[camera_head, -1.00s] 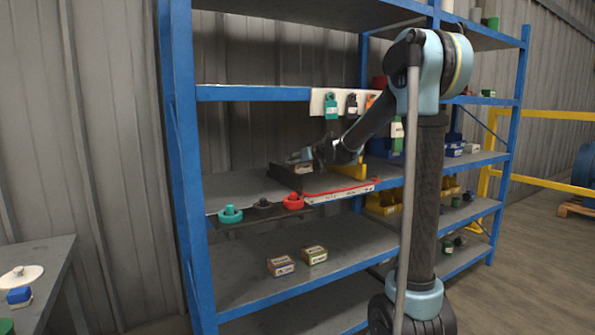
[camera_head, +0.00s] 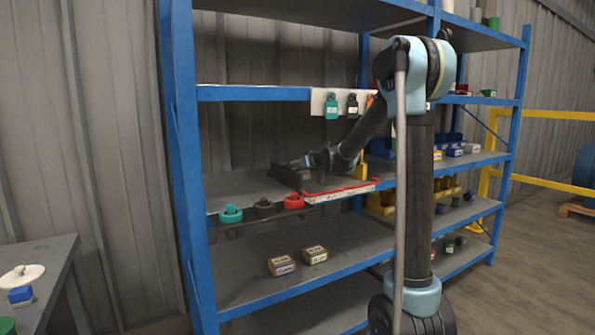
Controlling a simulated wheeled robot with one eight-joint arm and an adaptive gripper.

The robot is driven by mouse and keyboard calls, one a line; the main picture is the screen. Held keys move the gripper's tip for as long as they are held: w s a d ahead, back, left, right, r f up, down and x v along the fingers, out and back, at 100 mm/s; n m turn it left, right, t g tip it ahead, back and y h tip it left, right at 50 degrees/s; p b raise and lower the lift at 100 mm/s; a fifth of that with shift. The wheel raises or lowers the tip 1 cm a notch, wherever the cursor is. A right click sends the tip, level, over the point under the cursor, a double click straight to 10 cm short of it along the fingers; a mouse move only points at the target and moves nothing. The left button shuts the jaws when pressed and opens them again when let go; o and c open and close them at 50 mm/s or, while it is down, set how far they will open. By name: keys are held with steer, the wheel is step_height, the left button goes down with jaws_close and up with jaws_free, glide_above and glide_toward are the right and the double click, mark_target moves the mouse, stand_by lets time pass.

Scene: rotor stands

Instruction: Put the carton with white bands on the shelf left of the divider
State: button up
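My gripper (camera_head: 312,161) is at the middle shelf level, just above a low dark piece (camera_head: 285,175) that may be the divider. It is small and dark here, and its fingers cannot be told apart. No carton with white bands shows clearly; one may be hidden at or behind my gripper. The shelf (camera_head: 240,190) has bare grey board left of the dark piece. A red-edged area with a white label strip (camera_head: 340,194) lies to its right. Two brown cartons, one with a purple-blue band (camera_head: 281,265) and one with a green band (camera_head: 315,254), sit on the shelf below.
Padlocks (camera_head: 331,107) hang on a white board above. A blue upright (camera_head: 180,180) bounds the left. A grey table (camera_head: 45,260) stands at the lower left.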

steer(key=shift+o, duration=0.5)
steer(key=shift+r, duration=0.1)
steer(key=shift+v, duration=6)
steer(key=shift+s+d, duration=0.15)
steer(key=s+d+f, duration=0.1)
steer(key=s+d, duration=0.1)
steer(key=s, duration=0.1)
steer(key=s+d+f+m+g+h, duration=0.1)
steer(key=s+d+f, duration=0.1)
steer(key=s+d, duration=0.1)
steer(key=s+d+f+m+h, duration=0.1)
steer(key=s+d, duration=0.1)
steer(key=s, duration=0.2)
steer(key=shift+s+d+f, duration=0.3)
steer(key=shift+d, duration=0.1)
steer(key=s+d+f+m+g+h, duration=0.25)
steer(key=s+d+f, duration=0.25)
steer(key=s+d, duration=0.3)
steer(key=s+d+f+m+g+h, duration=0.1)
steer(key=s+d+f+m+h, duration=0.15)
steer(key=s+d+f, duration=0.45)
steer(key=s+f+g, duration=0.2)
steer(key=s+f, duration=0.2)
steer(key=s, duration=0.5)
steer(key=s+a+f+g, duration=0.1)
steer(key=s+f+g, duration=0.1)
steer(key=s+f, duration=0.3)
steer(key=s, duration=0.4)
steer(key=shift+a+h, duration=0.25)
steer(key=shift+h, duration=0.05)
